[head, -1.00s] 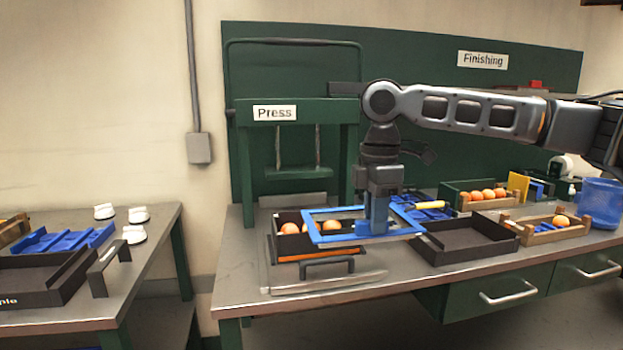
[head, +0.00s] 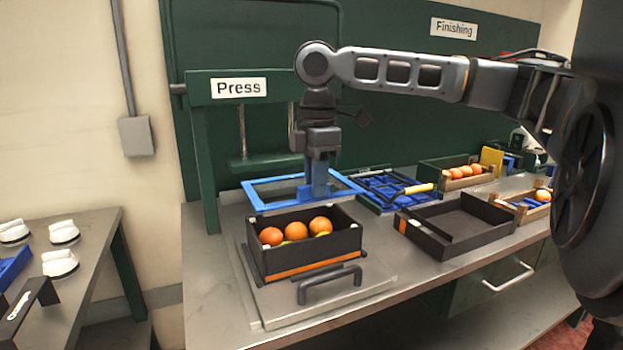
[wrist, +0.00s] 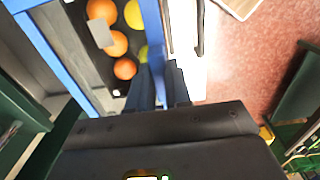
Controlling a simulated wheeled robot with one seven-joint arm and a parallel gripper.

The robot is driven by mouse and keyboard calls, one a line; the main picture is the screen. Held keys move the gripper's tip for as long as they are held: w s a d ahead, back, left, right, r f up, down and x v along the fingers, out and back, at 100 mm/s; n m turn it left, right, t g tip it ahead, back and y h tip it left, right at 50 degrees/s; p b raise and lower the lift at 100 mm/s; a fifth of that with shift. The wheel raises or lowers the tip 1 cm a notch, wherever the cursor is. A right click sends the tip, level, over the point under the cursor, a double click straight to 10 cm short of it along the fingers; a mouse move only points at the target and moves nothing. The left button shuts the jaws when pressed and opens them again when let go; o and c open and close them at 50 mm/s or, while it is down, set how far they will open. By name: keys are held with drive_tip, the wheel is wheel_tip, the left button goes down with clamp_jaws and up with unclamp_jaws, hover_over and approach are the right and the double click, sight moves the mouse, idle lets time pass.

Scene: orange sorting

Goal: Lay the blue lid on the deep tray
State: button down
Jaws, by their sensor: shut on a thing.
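The blue lid (head: 258,199), a rectangular frame with a see-through middle, is held roughly level by my gripper (head: 319,192). My gripper is shut on the lid's bar on the right side. The deep tray (head: 312,258), black with an orange stripe, stands on the press's metal plate and holds oranges and yellow fruit. In the head view the lid hangs above the tray's back part, with a gap between them. In the wrist view, the lid's blue bars (wrist: 62,58) flank part of the tray's fruit (wrist: 118,43). My fingers (wrist: 160,85) show there too.
The green press (head: 205,150) rises behind the tray. A black handle (head: 330,284) is at the plate's front. A shallow black tray (head: 455,230) and a blue rack (head: 385,187) stand to the right. Wooden fruit crates (head: 460,172) are farther right.

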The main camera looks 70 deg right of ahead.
wheel_tip(320, 180, down, 3)
drive_tip(key=b, duration=0.3)
drive_tip(key=shift+f, duration=0.2)
wheel_tip(320, 180, down, 3)
drive_tip(key=shift+r+b, duration=0.1)
drive_tip(key=shift+b, duration=0.2)
drive_tip(key=shift+s+p, duration=0.1)
drive_tip(key=shift+p, duration=0.6)
idle(0.4)
drive_tip(key=c, duration=1)
unclamp_jaws()
drive_tip(key=shift+r, duration=0.1)
wheel_tip(320, 180, up, 9)
drive_tip(key=p, duration=0.8)
